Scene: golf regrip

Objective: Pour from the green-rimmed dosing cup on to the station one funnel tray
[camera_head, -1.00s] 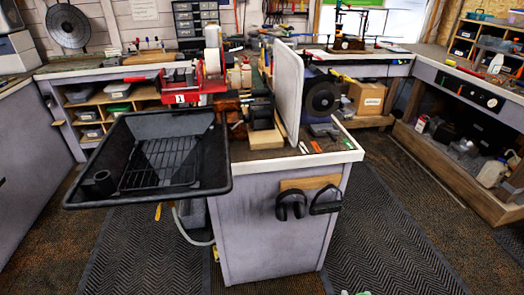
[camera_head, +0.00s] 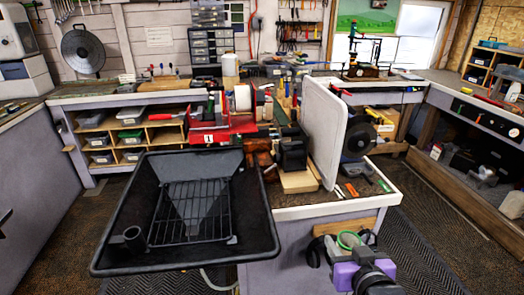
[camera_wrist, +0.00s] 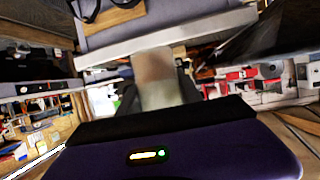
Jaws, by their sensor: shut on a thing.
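The green-rimmed dosing cup (camera_head: 350,239) is at the lower right of the head view, its round green rim facing up. My gripper (camera_head: 358,251), purple and black, is shut on it. In the wrist view the cup (camera_wrist: 156,78) shows as a blurred, pale translucent body in front of my gripper. Its contents cannot be made out. The station one funnel tray (camera_head: 262,222) is a wide black tray at the lower left of the head view, with a wire rack and a short round holder in it. My gripper and the cup are apart from it, to its right.
A red vise (camera_head: 222,132) marked 1 stands behind the tray. An upright pale panel (camera_head: 322,132) stands on the bench to the right of the vise. The bench end (camera_head: 320,210) lies between tray and gripper. Patterned floor mat is at the lower right.

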